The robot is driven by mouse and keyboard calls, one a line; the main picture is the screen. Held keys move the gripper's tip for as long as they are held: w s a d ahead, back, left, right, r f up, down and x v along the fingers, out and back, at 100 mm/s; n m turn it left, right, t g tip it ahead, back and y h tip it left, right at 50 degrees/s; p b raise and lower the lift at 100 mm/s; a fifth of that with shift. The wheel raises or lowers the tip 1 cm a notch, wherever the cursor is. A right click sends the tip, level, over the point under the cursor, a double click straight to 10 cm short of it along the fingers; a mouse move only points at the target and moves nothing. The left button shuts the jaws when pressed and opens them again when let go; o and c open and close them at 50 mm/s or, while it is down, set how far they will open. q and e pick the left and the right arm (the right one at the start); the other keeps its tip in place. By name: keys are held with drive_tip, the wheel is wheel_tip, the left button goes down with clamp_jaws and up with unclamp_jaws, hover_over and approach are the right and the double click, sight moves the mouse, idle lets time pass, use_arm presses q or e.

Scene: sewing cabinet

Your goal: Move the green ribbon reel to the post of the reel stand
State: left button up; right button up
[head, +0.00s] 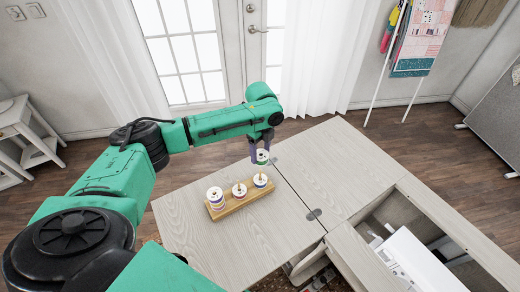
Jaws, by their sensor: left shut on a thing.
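The wooden reel stand (234,207) lies on the left part of the pale cabinet top. My left gripper (262,155) points down and is shut on the green ribbon reel (262,160). It holds the reel at the far right end of the stand, just above the right reel in the picture. The fingers partly cover the green reel. I cannot tell its exact height over the stand. My right gripper is out of view.
The cabinet top (325,160) is clear right of the stand. A seam with dark round cutouts crosses it. At lower right is an open well with a white sewing machine (415,262). A rack with hanging fabric (422,40) stands at the back right.

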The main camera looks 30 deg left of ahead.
use_arm(q)
drive_tip(key=f+b, duration=0.4)
drive_tip(key=shift+a+f, duration=0.2)
drive_tip(key=shift+f, duration=0.05)
drive_tip(key=shift+r+p, duration=0.5)
drive_tip(key=shift+p, duration=0.1)
drive_tip(key=shift+d+f, duration=0.1)
drive_tip(key=shift+f, duration=0.65)
drive_tip(key=shift+f+b, duration=0.4)
drive_tip(key=shift+f, duration=1.1)
